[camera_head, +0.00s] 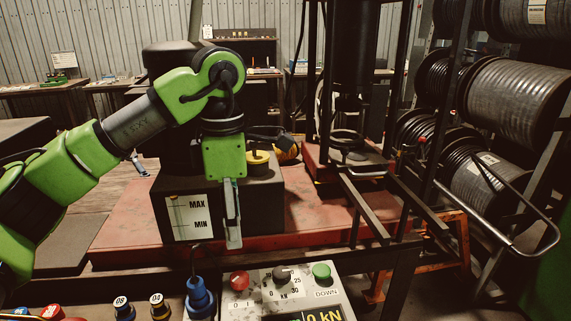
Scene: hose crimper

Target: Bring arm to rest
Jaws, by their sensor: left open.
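My left arm is green and dark grey and comes in from the left edge. It bends at an elbow-like joint near the top middle and points down. My left gripper (233,240) hangs fingers down in front of the dark box with the MAX/MIN gauge (190,217), above the control panel. It is open, and I see nothing between its fingers. Its far finger is partly hidden, as the gripper shows nearly edge-on. My right gripper is not in view.
The control panel (262,303) has a red button (240,281), a black knob (283,273) and a green button (321,272). A blue connector (199,298) stands left of it. The press (345,150) stands behind to the right. Hose reels (518,95) fill the right side.

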